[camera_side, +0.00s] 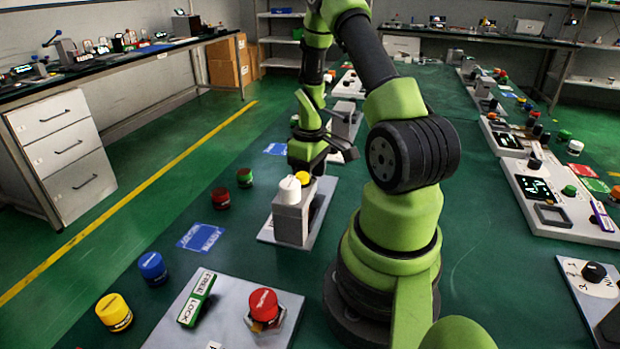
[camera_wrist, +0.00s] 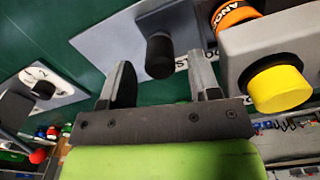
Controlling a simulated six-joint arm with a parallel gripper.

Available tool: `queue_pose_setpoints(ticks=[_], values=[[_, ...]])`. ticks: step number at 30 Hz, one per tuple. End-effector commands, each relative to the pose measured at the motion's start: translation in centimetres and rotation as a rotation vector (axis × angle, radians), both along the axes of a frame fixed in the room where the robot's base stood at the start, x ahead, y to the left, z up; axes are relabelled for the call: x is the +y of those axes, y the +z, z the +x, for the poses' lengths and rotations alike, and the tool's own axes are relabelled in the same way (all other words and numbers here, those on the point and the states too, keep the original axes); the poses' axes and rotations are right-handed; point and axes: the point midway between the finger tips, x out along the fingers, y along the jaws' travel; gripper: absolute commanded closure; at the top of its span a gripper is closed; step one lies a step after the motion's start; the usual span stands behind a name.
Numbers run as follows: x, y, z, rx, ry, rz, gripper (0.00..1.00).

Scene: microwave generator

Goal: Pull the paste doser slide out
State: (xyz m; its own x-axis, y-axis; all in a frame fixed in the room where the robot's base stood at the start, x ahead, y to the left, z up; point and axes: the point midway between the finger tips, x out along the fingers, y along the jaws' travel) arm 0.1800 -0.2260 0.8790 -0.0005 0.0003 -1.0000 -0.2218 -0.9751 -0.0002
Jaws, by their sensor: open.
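My gripper (camera_wrist: 161,62) is open, with one finger on each side of the view and nothing held. A black cylindrical knob (camera_wrist: 160,57) on a grey plate (camera_wrist: 105,42) shows between the fingertips in the wrist view. I cannot tell its depth relative to the fingertips. It looks like the slide's handle, but no label confirms it. A grey block (camera_wrist: 285,45) with a yellow knob (camera_wrist: 280,88) stands right of the right finger. In the side view, a grey block (camera_side: 291,222) with a white knob (camera_side: 289,190) and a yellow knob (camera_side: 302,177) stands below my wrist. The fingers are largely hidden there.
An orange-banded jar (camera_wrist: 233,14) is behind the block in the wrist view. A white dial panel (camera_wrist: 40,82) lies at left. In the side view, red (camera_side: 221,198) and green (camera_side: 245,177) jars and a blue card (camera_side: 200,237) lie left of the block.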

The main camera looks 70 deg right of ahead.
Motion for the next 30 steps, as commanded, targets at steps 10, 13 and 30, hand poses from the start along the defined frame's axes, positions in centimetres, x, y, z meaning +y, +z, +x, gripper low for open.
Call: queue_pose_setpoints(ticks=[10,13,30], values=[[0.0,-1.2,0.0,-0.001,-0.002,0.0,0.43],[0.0,-1.2,0.0,-0.001,-0.001,0.0,0.46],[-2.9,-1.3,0.1,-0.003,-0.006,-0.005,1.0]])
